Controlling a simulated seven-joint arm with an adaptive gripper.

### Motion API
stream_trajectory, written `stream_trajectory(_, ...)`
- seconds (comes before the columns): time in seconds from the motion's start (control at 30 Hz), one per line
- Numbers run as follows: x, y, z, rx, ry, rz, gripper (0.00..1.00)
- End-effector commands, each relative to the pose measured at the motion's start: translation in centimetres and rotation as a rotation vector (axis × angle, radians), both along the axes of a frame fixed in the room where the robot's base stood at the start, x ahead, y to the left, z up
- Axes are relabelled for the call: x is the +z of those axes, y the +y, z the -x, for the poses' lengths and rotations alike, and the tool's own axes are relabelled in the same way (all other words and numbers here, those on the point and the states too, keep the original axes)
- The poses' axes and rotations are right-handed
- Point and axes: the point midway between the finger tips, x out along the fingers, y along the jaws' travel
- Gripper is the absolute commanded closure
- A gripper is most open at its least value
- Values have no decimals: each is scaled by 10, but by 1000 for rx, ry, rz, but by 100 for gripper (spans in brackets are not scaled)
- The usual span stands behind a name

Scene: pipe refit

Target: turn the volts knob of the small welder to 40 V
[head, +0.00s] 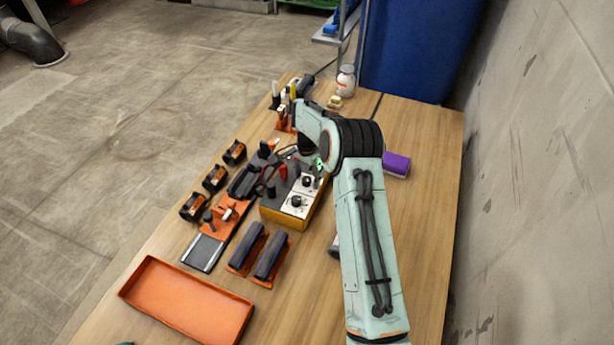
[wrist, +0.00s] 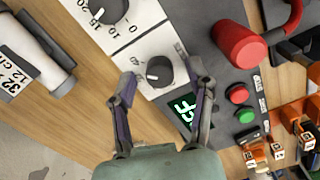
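The small welder (head: 287,214) is a box with a yellow lower body and a grey and white top, in the middle of the bench. Its top carries two dark knobs. In the wrist view one knob (wrist: 159,71) sits on a white plate beside a lit green display (wrist: 183,107), whose tilted digits I cannot read surely. The other knob (wrist: 108,8) has a printed number scale and is partly cut off. My gripper (wrist: 161,82) is open, its fingers apart on either side of the first knob. I cannot tell whether they touch it. The volts label is not readable.
A red plug or handle (wrist: 238,45) and red and green buttons (wrist: 239,93) are beside the knobs. An orange tray (head: 190,302), dark-handled tools (head: 270,256) and black-orange clamps (head: 214,178) lie around the welder. A purple block (head: 397,164) lies right of my arm.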

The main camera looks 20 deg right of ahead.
Motion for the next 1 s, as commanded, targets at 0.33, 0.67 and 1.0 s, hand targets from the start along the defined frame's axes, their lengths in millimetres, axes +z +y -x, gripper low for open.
stream_trajectory(0.33, 40, 0, -1, 1, -6, 3, 47)
stream_trajectory(0.67, 107, 0, -1, 0, -3, 2, 47)
stream_trajectory(1.0, 121, 0, 0, 0, 0, 1, 47)
